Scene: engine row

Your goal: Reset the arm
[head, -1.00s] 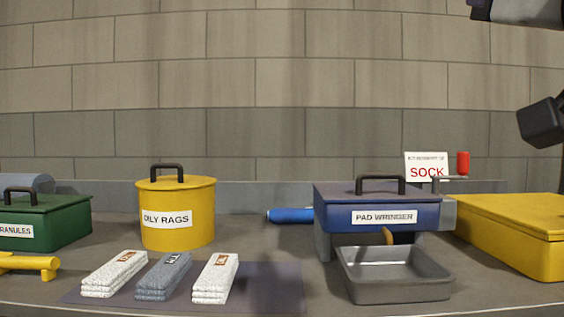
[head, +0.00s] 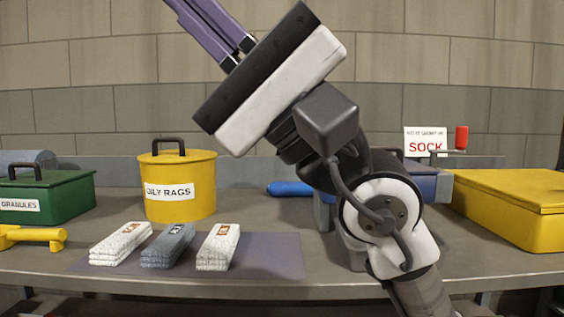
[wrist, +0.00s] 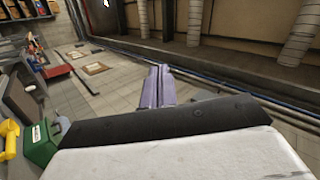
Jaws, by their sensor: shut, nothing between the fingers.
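My gripper (head: 208,32) is raised in front of the brick wall in the head view, pointing up and to the left. Its two purple fingers lie close together, shut with nothing between them. The fingertips run out of the top of the head view. In the wrist view my gripper (wrist: 158,72) points out over the floor and touches nothing. My arm crosses the right half of the head view and hides most of the blue pad wringer (head: 425,185) and the grey tray (head: 352,250).
On the bench (head: 330,278) stand a green granules box (head: 60,198), a yellow oily rags can (head: 180,205), several folded pads (head: 168,246) on a dark mat (head: 270,255), a blue roll (head: 290,188), a yellow case (head: 515,215) and a sock sign (head: 425,141). Space above the bench's left side is clear.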

